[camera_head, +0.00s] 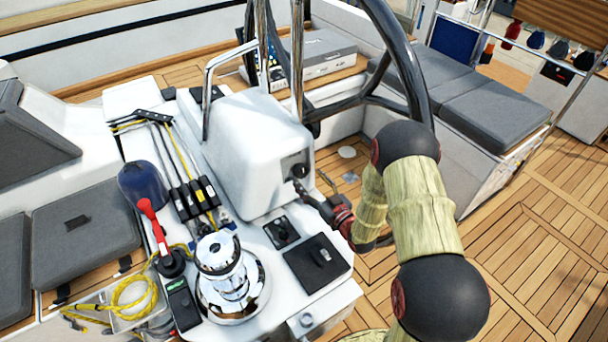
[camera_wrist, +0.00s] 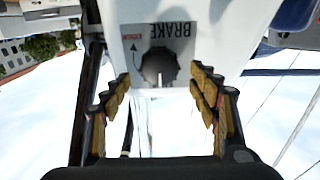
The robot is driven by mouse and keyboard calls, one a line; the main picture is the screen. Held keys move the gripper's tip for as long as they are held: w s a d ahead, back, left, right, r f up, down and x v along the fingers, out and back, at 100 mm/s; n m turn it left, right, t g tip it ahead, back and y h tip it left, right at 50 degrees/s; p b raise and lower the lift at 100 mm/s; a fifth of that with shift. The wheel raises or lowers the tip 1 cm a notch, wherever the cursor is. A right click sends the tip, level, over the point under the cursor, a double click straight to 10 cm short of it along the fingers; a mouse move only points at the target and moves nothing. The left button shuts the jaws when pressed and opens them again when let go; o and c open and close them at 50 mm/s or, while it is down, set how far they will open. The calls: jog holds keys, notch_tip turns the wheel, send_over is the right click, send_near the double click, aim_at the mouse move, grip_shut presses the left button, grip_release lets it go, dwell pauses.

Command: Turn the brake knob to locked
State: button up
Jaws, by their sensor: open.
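The brake knob (camera_wrist: 160,67) is dark and round with a ridged edge. A pale pointer line on it points down in the wrist view. Its grey label (camera_wrist: 170,32) reads BRAKE upside down, with a curved arrow and small red lettering at left. In the head view the knob (camera_head: 299,170) is a small dark spot low on the white pedestal's near face. My gripper (camera_wrist: 161,84) is open, with one finger on each side of the knob in the wrist view. I cannot tell whether either finger touches it. In the head view my gripper (camera_head: 309,192) is just below the knob.
The white pedestal (camera_head: 245,130) carries a steel rail and a large dark wheel (camera_head: 402,65) behind my arm. A chrome winch (camera_head: 222,270), a red-handled lever (camera_head: 152,222) and a black panel (camera_head: 317,262) stand nearby. Open teak deck (camera_head: 540,250) lies to the right.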

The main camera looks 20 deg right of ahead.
aim_at(303, 173)
jog(key=shift+x, duration=1.95)
jog(key=shift+c, duration=0.2)
jog(key=c, duration=1.1)
